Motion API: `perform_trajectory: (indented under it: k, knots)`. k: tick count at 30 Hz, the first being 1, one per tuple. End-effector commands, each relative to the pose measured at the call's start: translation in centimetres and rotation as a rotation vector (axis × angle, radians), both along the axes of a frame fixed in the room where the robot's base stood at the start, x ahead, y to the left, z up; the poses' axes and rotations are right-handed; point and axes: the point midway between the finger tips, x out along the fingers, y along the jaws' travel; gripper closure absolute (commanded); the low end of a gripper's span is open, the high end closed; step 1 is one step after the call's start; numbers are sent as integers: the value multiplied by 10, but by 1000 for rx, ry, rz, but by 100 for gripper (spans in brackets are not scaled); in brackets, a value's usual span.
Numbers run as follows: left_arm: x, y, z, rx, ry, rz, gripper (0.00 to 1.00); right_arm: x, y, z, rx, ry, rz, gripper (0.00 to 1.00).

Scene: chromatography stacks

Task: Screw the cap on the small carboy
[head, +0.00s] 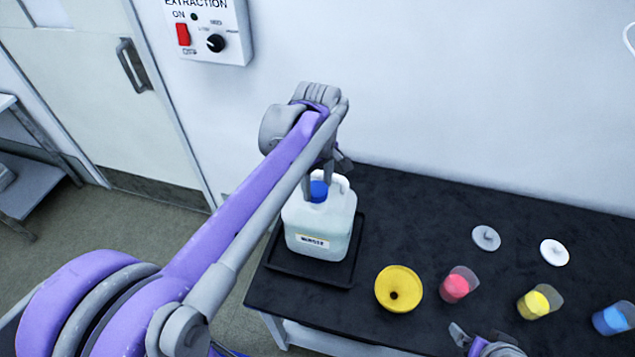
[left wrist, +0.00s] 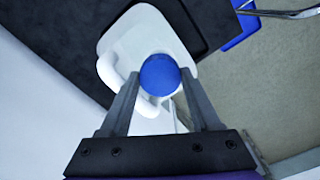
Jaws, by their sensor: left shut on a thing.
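The small carboy (head: 318,228) is a translucent white jug with a label, upright on a black tray (head: 285,262) at the table's left end. It also shows from above in the left wrist view (left wrist: 122,42). The blue cap (left wrist: 160,75) sits at the carboy's mouth; whether it is threaded on cannot be told. My left gripper (head: 319,190) points down from above, its two fingers on opposite sides of the cap, shut on it. The fingers partly hide the cap in the head view. My right gripper (head: 482,342) shows only partly at the bottom edge, and its opening is unclear.
A yellow funnel (head: 399,289) lies right of the tray. Beakers with red (head: 457,286), yellow (head: 537,303) and blue (head: 611,319) contents stand further right. Two pale discs (head: 486,238) (head: 554,252) lie behind them. The wall is close behind the black table.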

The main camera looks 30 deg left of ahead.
Motion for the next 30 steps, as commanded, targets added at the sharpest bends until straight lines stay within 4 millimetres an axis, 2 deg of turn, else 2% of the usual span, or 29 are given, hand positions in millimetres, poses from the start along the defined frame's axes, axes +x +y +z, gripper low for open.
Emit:
perform_trajectory:
  k: [13, 30]
  knots:
    - [0, 0, -15, 0, 0, 0, 89, -5, 0, -11, 0, 10, 0, 0]
    - [0, 0, -18, 0, 0, 0, 89, -6, 0, -14, 0, 12, 0, 0]
